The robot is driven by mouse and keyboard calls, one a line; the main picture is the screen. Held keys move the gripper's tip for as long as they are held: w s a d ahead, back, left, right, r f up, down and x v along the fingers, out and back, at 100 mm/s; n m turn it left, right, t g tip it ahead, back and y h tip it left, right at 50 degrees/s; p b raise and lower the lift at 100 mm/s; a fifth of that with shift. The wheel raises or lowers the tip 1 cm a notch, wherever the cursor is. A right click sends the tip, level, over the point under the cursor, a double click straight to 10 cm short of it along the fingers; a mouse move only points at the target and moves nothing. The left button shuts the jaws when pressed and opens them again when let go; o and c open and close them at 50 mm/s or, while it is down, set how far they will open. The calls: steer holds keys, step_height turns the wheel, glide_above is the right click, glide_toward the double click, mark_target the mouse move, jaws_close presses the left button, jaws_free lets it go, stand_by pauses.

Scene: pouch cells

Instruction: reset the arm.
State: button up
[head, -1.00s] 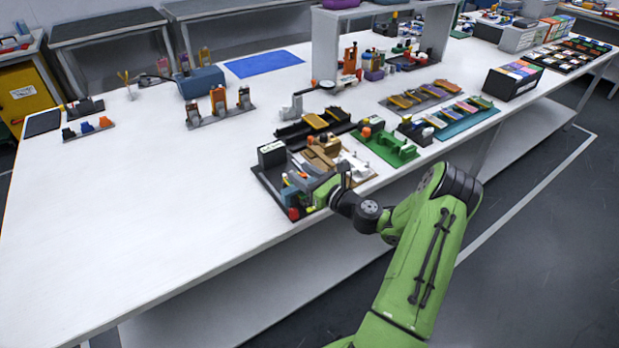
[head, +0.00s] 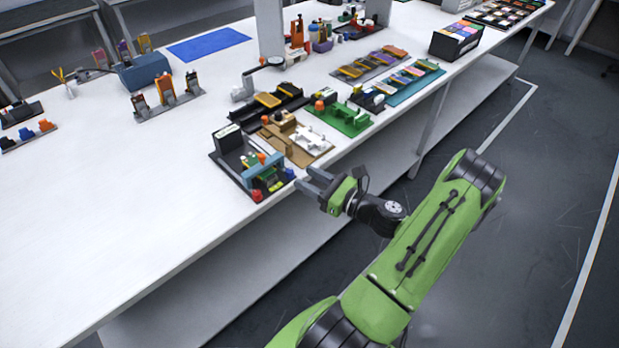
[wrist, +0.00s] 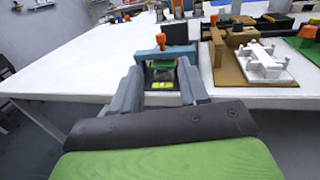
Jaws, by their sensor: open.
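My gripper (head: 312,181) is open and empty, with its two grey fingers apart. In the head view it hangs just off the front edge of the white table, right of a dark fixture with a blue-grey bridge (head: 262,168). In the wrist view my gripper (wrist: 160,92) points at that fixture, whose blue bridge (wrist: 163,53) shows beyond and between the fingers. My green arm reaches in from the lower right over the floor.
A tan fixture with a white part (head: 305,142), a green fixture (head: 342,118) and trays of pouch cells (head: 405,82) stand along the front edge. A blue mat (head: 208,45) lies farther back.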

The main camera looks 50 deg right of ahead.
steer(key=w+a+r+n+g+y+p, duration=0.1)
steer(key=a+r+n+g+y+p, duration=0.15)
steer(key=a+n+g, duration=0.55)
steer(key=a+r+n+g+y+p, duration=0.1)
steer(key=a+r+n+g, duration=0.3)
steer(key=a+n, duration=0.75)
steer(key=s+a+r+n+h+p, duration=0.1)
steer(key=s+a+r+n+h, duration=0.2)
steer(key=s+r+n, duration=0.4)
steer(key=s+a+r+n+h+p, duration=0.2)
steer(key=s+r+n+h, duration=0.1)
steer(key=s+r+n, duration=0.4)
step_height(320, 180, up, 2)
steer(key=shift+s+a+r+h+p, duration=0.1)
steer(key=shift+s+a+h+p, duration=0.2)
steer(key=shift+a+h, duration=0.1)
